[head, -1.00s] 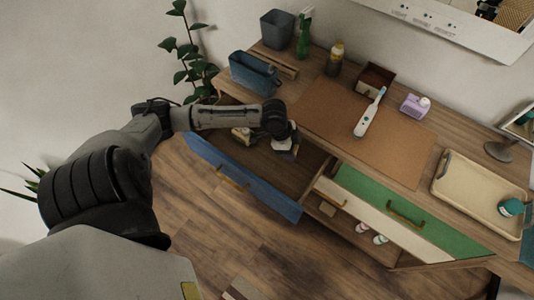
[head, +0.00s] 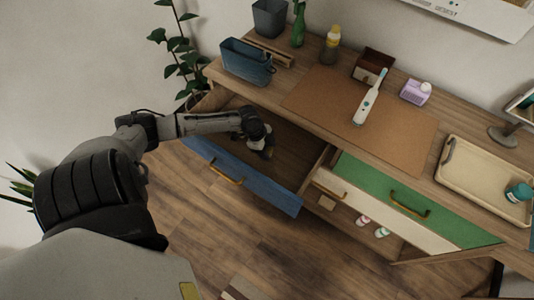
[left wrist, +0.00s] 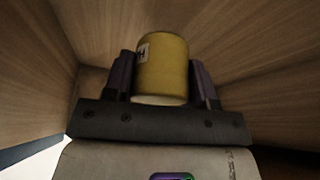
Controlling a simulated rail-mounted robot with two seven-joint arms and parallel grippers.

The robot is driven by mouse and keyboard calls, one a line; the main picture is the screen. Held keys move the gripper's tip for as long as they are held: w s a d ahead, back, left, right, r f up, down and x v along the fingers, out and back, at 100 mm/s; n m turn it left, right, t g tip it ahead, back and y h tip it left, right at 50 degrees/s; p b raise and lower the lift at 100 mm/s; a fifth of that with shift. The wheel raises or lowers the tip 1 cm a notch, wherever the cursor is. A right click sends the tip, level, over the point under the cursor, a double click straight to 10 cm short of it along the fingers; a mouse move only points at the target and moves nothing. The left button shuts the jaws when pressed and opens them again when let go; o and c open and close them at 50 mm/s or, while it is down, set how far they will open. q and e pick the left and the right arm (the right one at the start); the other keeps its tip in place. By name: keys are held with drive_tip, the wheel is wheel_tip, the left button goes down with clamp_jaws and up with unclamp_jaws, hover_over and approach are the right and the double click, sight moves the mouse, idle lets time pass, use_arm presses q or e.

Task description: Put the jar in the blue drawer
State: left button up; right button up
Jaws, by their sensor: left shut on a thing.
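The blue drawer (head: 262,190) is pulled out at the left end of the wooden dresser. In the left wrist view the left gripper (left wrist: 162,80) is shut on a yellow jar (left wrist: 162,68) with a small white label, one finger on each side. Wooden drawer walls surround the jar there. I cannot tell whether the jar touches the drawer bottom. In the head view the jar is not clearly seen behind my gripper. My right gripper is not in view.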

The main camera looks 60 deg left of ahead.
use_arm(q)
wheel_tip(320, 180, down, 3)
drive_tip(key=shift+d+f+b, duration=0.1)
drive_tip(key=shift+f+b, duration=0.1)
drive_tip(key=shift+b, duration=0.15)
drive_tip(key=shift+f, duration=0.1)
drive_tip(key=o, duration=1)
drive_tip(key=shift+c, duration=0.2)
drive_tip(key=shift+s+r, duration=0.1)
drive_tip(key=shift+r, duration=0.35)
drive_tip(key=p+v, duration=0.2)
drive_tip(key=v, duration=0.9)
drive_tip(key=shift+r+p, duration=0.2)
drive_tip(key=shift+p, duration=0.1)
